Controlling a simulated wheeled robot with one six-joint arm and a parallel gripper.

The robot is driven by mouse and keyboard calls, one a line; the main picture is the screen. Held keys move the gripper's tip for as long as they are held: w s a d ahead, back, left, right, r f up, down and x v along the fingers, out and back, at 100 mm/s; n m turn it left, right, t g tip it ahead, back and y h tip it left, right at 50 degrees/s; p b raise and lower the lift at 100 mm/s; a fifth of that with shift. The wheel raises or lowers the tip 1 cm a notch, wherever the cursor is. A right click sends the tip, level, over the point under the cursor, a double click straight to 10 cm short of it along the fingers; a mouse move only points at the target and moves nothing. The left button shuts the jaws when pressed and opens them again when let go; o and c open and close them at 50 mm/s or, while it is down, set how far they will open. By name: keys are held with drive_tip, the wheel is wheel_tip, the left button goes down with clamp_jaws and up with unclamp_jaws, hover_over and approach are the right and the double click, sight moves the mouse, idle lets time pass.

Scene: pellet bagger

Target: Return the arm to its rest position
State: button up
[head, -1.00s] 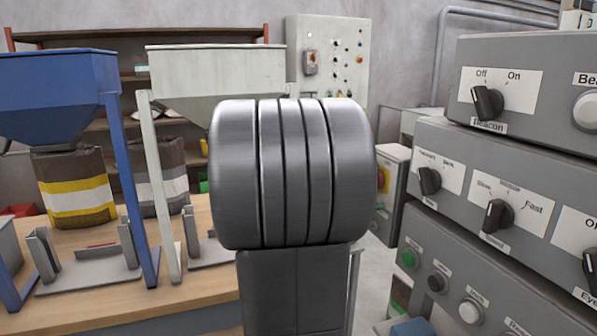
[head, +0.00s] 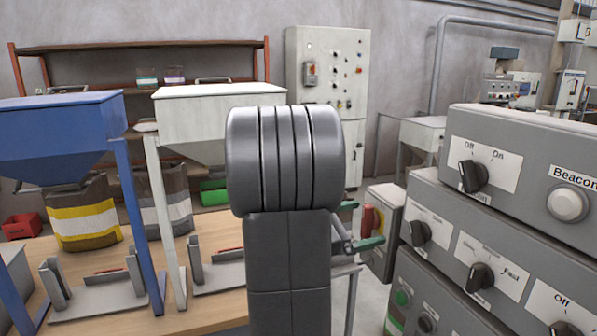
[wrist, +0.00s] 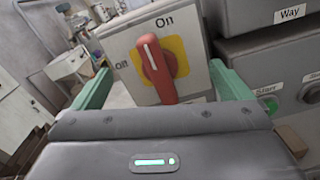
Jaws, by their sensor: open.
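My arm (head: 285,160) rises in the middle of the head view. My gripper (head: 357,224) shows partly past its right side, with green fingers apart and nothing held. In the wrist view the open gripper (wrist: 165,85) has one green finger on each side. A red rotary switch (wrist: 157,70) on a yellow plate shows between and beyond the fingers, its white mark pointing roughly to "On". The switch also shows in the head view (head: 370,219) just beside the fingers. I cannot tell whether they touch it.
Grey control boxes with black knobs (head: 473,176) fill the right side. A blue hopper (head: 60,135) and a white hopper (head: 215,125) stand over a wooden bench (head: 215,310) at the left. A grey cabinet (head: 325,75) stands behind.

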drive_tip(key=shift+r+n+p, duration=0.1)
drive_tip(key=shift+n+p, duration=0.5)
drive_tip(key=shift+s, duration=0.1)
